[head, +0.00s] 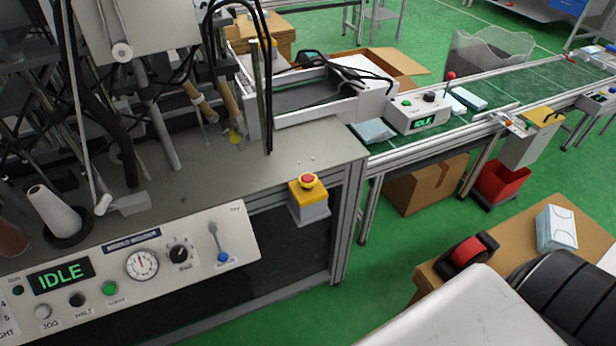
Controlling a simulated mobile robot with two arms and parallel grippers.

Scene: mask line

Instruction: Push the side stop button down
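The side stop button (308,181) is a red mushroom head on a yellow box (309,200). The box is fixed to the front edge of the grey machine table, near its right corner. The red head stands above the box, and nothing touches it. I cannot tell from this view whether it is pressed. Neither of my grippers shows. A white and black part at the lower right looks like part of my own body, well apart from the button.
The control panel (130,265) with a green IDLE display is at lower left. A conveyor (530,92) with mask packs runs to the upper right. A packing table (510,232) holds a tape dispenser (468,252). Green floor (375,270) lies open right of the button.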

